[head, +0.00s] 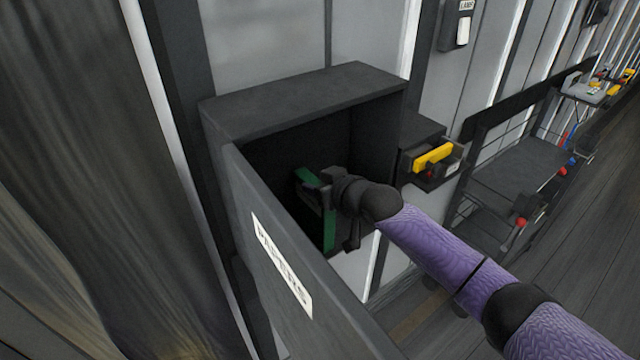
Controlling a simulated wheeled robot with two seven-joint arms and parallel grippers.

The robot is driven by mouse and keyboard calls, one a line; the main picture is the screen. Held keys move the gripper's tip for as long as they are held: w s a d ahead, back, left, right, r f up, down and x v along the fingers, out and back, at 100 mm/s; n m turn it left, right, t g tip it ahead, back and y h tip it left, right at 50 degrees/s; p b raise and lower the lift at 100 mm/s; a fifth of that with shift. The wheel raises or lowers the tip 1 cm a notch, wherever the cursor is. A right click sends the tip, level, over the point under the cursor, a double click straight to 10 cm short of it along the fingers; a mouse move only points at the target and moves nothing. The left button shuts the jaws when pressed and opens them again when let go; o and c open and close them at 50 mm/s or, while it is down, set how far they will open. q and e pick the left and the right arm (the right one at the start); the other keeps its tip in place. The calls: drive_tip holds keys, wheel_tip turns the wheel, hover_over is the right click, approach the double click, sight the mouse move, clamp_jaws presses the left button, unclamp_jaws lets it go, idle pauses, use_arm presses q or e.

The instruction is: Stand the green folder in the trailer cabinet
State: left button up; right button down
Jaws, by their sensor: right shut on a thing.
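The trailer cabinet (305,88) is a dark box on the wall, with its door (262,200) swung open towards me and a label reading "PAPERS". My right arm, in a purple sleeve, comes in from the right and reaches into the cabinet's opening. The right gripper (322,190) is shut on the green folder (330,230), which stands roughly upright at the opening. The gripper hides much of the folder. I cannot tell whether the folder touches the cabinet floor. My left gripper is not in view.
Right of the cabinet is a small dark holder (430,178) with a yellow object (433,157). A wall box labelled "LAMP" (460,25) hangs above. Dark shelves (520,165) run along the wall at right. A dark curtain-like surface (80,150) fills the left. The open door stands left of my arm.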

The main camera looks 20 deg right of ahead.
drive_tip(key=c, duration=0.7)
unclamp_jaws()
drive_tip(key=shift+f, duration=0.15)
drive_tip(key=o, duration=0.4)
